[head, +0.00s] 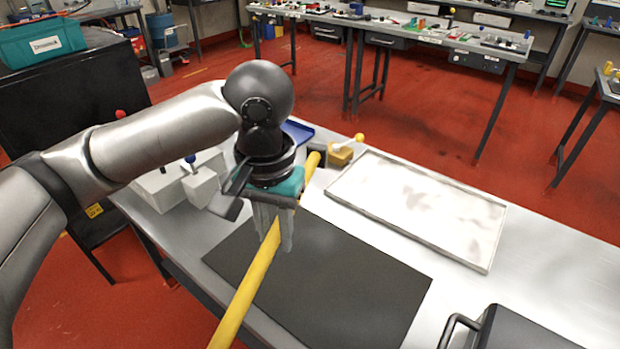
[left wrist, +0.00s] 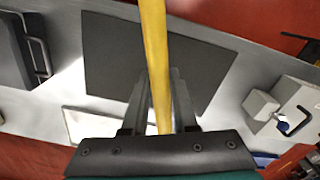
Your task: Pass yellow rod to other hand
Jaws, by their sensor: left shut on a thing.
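A long yellow rod (head: 246,290) runs from the bottom edge of the head view up to the right, past my left gripper. My left gripper (head: 273,240) points down and is shut on the rod, holding it over the bench. In the left wrist view the rod (left wrist: 155,60) passes between the two fingers of the gripper (left wrist: 160,100) and runs out of the top of the picture. The rod's near end is out of the head view. My right gripper is in neither view.
A dark mat (head: 330,290) lies on the grey bench below the rod. A shallow metal tray (head: 420,208) lies behind it to the right. A yellow-knobbed block (head: 341,153), a grey vise-like block (head: 170,190) and a black case (head: 525,330) stand around the mat.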

